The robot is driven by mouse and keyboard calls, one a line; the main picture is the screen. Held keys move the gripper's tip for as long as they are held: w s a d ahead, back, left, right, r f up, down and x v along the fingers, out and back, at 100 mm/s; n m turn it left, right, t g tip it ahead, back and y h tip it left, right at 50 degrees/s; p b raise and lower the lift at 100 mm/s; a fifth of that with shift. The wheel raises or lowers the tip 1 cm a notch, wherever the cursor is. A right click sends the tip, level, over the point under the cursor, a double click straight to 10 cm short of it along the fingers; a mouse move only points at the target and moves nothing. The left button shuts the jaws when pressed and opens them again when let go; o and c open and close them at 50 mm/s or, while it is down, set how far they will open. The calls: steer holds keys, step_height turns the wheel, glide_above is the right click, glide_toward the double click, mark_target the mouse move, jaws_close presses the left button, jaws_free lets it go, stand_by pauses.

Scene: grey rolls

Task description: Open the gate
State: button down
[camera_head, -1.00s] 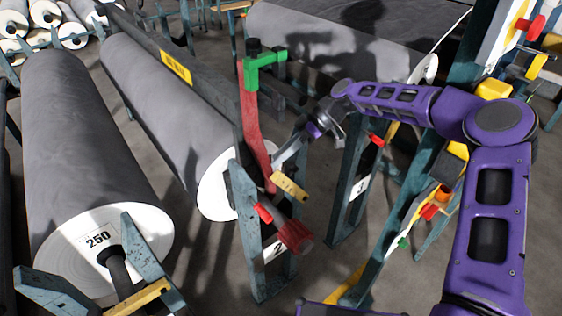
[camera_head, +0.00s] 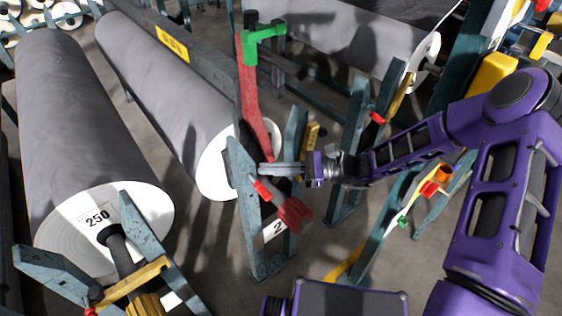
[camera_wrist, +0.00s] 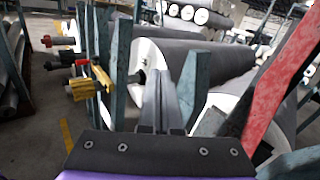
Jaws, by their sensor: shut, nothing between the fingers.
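A short yellow bar, apparently the gate (camera_head: 311,137), stands steeply upright beside the right post of the blue-green stand marked 2 (camera_head: 272,262). It no longer lies across between the posts. My gripper (camera_head: 266,170) is shut and empty, reaching in from the right between the two posts, just below the bar. Any contact between them cannot be told. In the wrist view my gripper (camera_wrist: 160,78) points between the two posts towards a white roll end (camera_wrist: 150,58).
A red lever with a green top (camera_head: 252,95) rises close behind my gripper. A red handle (camera_head: 293,212) sits low on the stand. A large grey roll (camera_head: 80,120) lies left, with another yellow bar (camera_head: 135,280) across its stand. Bare floor shows between the stands.

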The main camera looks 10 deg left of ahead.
steer(key=w+d+f+m+t+h, duration=0.1)
steer(key=d+f+m+t, duration=0.3)
steer(key=m, duration=0.6)
steer(key=w+d+f+m+t+h, duration=0.1)
steer(key=d+f+m+t+h, duration=0.3)
steer(key=m, duration=0.7)
steer(key=w+a+r+t+y+b, duration=0.1)
steer(key=w+a+y, duration=0.1)
steer(key=w+a, duration=0.4)
steer(key=shift+w+a+r, duration=0.35)
steer(key=shift+w+a, duration=0.05)
steer(key=shift+a, duration=0.25)
steer(key=shift+w+d+r, duration=0.1)
